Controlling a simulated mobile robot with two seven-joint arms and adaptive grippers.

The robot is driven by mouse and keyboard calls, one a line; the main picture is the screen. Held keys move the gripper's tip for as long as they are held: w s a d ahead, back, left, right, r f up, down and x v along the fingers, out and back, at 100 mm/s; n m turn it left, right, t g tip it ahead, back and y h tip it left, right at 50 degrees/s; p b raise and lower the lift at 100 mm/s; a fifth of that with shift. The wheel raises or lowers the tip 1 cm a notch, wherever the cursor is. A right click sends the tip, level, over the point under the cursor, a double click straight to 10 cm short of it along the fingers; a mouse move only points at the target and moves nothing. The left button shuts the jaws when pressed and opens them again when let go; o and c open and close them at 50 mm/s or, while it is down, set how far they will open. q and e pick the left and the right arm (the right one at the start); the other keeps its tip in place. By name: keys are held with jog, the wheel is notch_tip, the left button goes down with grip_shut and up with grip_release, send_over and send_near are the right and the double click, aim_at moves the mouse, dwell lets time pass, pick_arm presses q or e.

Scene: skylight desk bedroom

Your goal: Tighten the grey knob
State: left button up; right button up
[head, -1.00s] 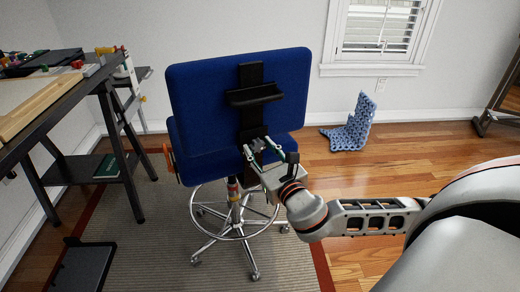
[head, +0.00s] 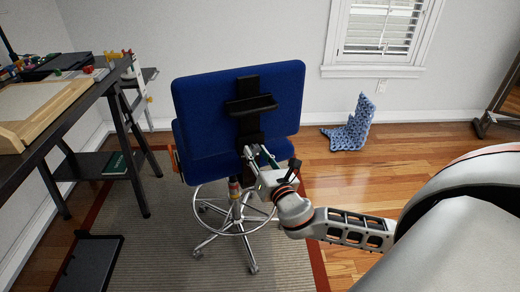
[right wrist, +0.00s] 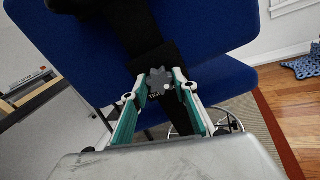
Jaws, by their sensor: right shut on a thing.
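The grey knob (right wrist: 158,82) is a small lobed knob on the black back bracket of the blue chair, below the backrest. In the right wrist view it sits between the two fingertips of my right gripper (right wrist: 159,80), which is shut on it. In the head view my right gripper (head: 258,156) reaches the lower part of the chair's black back post (head: 248,126) from the right, and the knob is too small to make out there. The blue backrest (head: 205,105) leans slightly, its right side higher. My left gripper is not in view.
The chair stands on a chrome wheeled base (head: 235,236) with a foot ring, on a striped rug (head: 170,245). A dark desk (head: 62,108) with a wooden board stands at the left. A blue lattice object (head: 350,128) lies on the floor by the wall.

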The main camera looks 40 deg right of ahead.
jog(key=shift+m, duration=1)
jog(key=m, duration=0.3)
jog(key=shift+f+m, duration=0.1)
jog(key=shift+m, duration=0.2)
jog(key=m, duration=0.4)
jog(key=shift+m, duration=0.3)
jog(key=m+p, duration=0.1)
jog(key=m, duration=0.5)
jog(key=shift+p, duration=0.3)
jog(key=shift+m+p, duration=0.35)
jog(key=shift+m, duration=1.15)
jog(key=o, duration=1.1)
